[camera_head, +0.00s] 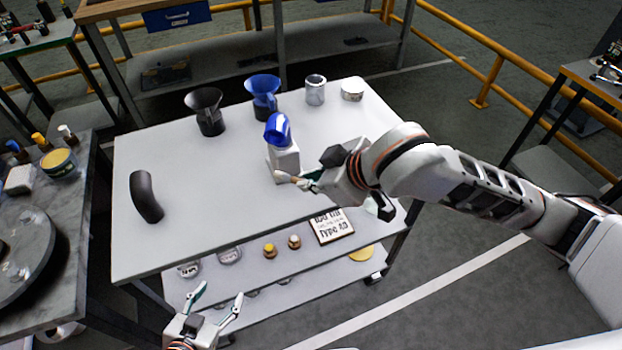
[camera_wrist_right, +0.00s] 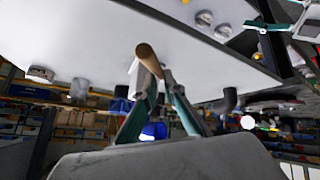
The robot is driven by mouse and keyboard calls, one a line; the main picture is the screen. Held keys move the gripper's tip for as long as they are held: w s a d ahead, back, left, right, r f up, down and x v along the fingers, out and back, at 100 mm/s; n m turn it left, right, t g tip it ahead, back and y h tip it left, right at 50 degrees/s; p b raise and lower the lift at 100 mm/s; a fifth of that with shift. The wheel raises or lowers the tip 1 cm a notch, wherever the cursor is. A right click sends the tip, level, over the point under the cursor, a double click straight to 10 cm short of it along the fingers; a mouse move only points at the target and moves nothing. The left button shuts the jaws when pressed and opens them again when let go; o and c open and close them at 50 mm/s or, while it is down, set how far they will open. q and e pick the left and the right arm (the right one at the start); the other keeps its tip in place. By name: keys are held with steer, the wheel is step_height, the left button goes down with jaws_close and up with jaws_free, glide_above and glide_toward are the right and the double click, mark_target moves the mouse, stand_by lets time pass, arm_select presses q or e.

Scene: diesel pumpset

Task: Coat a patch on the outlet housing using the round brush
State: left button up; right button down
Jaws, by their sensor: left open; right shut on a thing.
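A blue curved housing (camera_head: 278,129) stands on a white block (camera_head: 285,160) in the middle of the white table; I take it to be the outlet housing. A blue part (camera_wrist_right: 154,131) also shows behind the fingers in the right wrist view. My right gripper (camera_head: 308,183) is just right of the block's base, low over the table. It is shut on the round brush, whose tan end (camera_head: 283,177) points left in front of the block. The brush's brown end (camera_wrist_right: 145,50) also shows in the right wrist view; its bristles are unclear. My left gripper (camera_head: 220,291) is open and empty before the table's front edge.
A black elbow pipe (camera_head: 146,196) lies at the table's left. A black funnel (camera_head: 206,110), a blue funnel (camera_head: 263,95), a grey cylinder (camera_head: 315,89) and a white round container (camera_head: 352,89) stand along the back. The lower shelf (camera_head: 310,268) holds jars and a sign.

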steer(key=shift+w+d+r+p, duration=0.1)
steer(key=shift+w+d+p, duration=0.1)
steer(key=shift+d+p, duration=0.35)
steer(key=shift+w+d+p, duration=0.2)
steer(key=shift+d+p, duration=0.15)
steer(key=shift+d, duration=0.4)
steer(key=shift+w+d+p, duration=0.35)
steer(key=shift+d+p, duration=0.25)
steer(key=shift+d, duration=0.3)
steer(key=shift+w+d+p, duration=0.3)
steer(key=shift+d+p, duration=0.3)
steer(key=shift+d, duration=0.25)
steer(key=shift+s+a+r+p, duration=0.1)
steer(key=shift+s+a+p, duration=0.15)
steer(key=shift+a, duration=0.8)
steer(key=shift+s+a+r+p, duration=0.15)
steer(key=shift+s+a, duration=0.25)
steer(key=shift+a, duration=0.65)
steer(key=shift+s+a+r+p, duration=0.1)
steer(key=shift+s+a+p, duration=0.15)
steer(key=shift+a, duration=0.8)
steer(key=shift+r, duration=0.45)
steer(key=w+d, duration=0.2)
steer(key=d, duration=0.4)
steer(key=shift+d, duration=0.1)
steer(key=s+d, duration=0.2)
steer(key=s, duration=0.3)
steer(key=shift+s, duration=0.35)
